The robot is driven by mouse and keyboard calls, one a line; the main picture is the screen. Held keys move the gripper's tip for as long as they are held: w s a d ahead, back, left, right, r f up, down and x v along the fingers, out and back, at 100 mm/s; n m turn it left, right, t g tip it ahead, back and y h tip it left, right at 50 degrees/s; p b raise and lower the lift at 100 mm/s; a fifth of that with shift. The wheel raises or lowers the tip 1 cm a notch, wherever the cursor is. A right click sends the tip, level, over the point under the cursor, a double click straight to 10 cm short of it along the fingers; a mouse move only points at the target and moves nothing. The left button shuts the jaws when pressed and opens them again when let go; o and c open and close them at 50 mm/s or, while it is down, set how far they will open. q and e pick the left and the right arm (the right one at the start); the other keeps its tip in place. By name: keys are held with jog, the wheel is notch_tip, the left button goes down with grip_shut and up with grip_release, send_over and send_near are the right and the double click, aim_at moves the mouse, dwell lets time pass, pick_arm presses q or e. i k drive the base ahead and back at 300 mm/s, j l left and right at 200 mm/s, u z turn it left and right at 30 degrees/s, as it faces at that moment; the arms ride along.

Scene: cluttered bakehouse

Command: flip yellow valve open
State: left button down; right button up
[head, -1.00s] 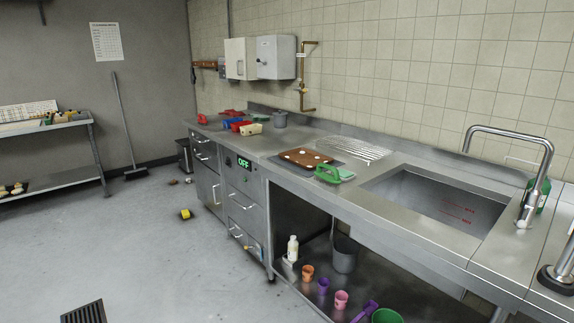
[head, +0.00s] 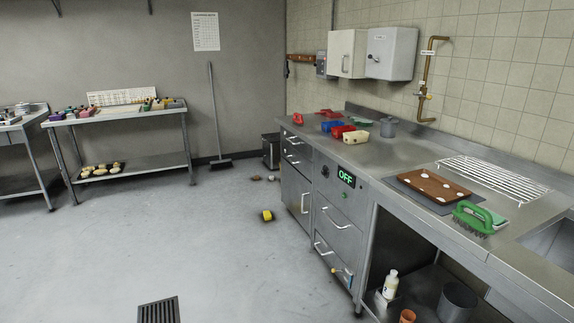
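A brass pipe (head: 428,68) runs down the tiled wall above the counter, with a small valve (head: 422,96) on its lower part. The valve is too small to tell its handle's colour or position clearly. A small yellow piece (head: 336,270) also shows low on the front of the steel drawer unit, beside a blue one (head: 348,273). I cannot tell whether these are valve handles. A green "OFF" display (head: 346,177) is lit on the same unit. Neither of my grippers is in view.
The counter holds a brown board (head: 433,186), a green brush (head: 473,216), a wire rack (head: 492,177) and several coloured tubs. A yellow-and-black block (head: 267,215) and small bits lie on the floor. Open floor (head: 225,270) lies in front of the drawers.

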aim_at(429, 96)
jog(key=i+j+u, duration=0.1)
jog(key=i+u, duration=0.15)
jog(key=i, duration=1.15)
jog(key=i+z, duration=0.35)
jog(key=i+j+z, duration=0.2)
jog(key=z, duration=0.15)
jog(key=i+j+z, duration=0.45)
jog(key=z, duration=0.2)
jog(key=i+j+z, duration=0.15)
jog(key=z, duration=0.2)
jog(key=i+j+z, duration=0.1)
jog(key=j+z, duration=0.3)
jog(key=i+j+z, duration=0.1)
jog(key=j+z, duration=1)
jog(key=j, duration=0.1)
